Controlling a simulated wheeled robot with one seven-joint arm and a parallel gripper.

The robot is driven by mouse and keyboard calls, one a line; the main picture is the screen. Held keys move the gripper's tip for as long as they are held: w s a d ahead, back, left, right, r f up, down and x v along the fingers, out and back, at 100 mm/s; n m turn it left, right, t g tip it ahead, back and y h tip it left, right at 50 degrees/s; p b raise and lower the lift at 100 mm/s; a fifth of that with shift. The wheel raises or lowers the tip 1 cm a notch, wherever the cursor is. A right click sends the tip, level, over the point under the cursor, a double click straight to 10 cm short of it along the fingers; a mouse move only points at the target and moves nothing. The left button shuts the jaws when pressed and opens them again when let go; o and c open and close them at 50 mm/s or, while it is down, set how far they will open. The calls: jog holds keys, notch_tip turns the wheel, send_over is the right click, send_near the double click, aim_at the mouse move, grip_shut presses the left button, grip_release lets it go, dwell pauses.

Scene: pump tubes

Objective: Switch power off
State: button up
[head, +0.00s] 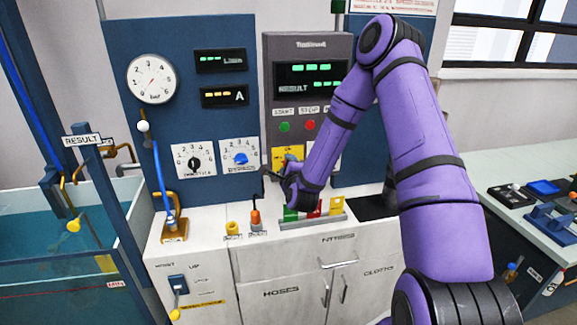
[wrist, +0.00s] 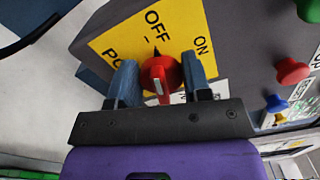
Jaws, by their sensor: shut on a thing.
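A red rotary power knob (wrist: 160,76) sits on a yellow plate (wrist: 125,47) lettered OFF and ON in the wrist view. My gripper (wrist: 163,80) has its two blue fingers on either side of the knob, shut on it. A white mark shows on the knob's near side, and a small black pointer shape shows by OFF; I cannot tell exactly which label the knob is set to. In the head view the yellow plate (head: 285,154) is on the grey control unit, and my gripper (head: 276,177) is in front of it, hiding the knob.
Red (wrist: 292,70), green and blue buttons lie beside the plate. The grey unit has lit green displays (head: 310,68). Below stands a rack of coloured blocks (head: 312,215) on the white cabinet. A water tank (head: 60,240) is at the left.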

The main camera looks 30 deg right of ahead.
jog(key=shift+f+n, duration=0.15)
jog(key=shift+n, duration=1.35)
jog(key=o, duration=0.9)
jog(key=shift+c, duration=0.2)
jog(key=shift+s, duration=0.1)
jog(key=v, duration=1)
jog(key=shift+s, duration=0.3)
jog(key=shift+a, duration=0.1)
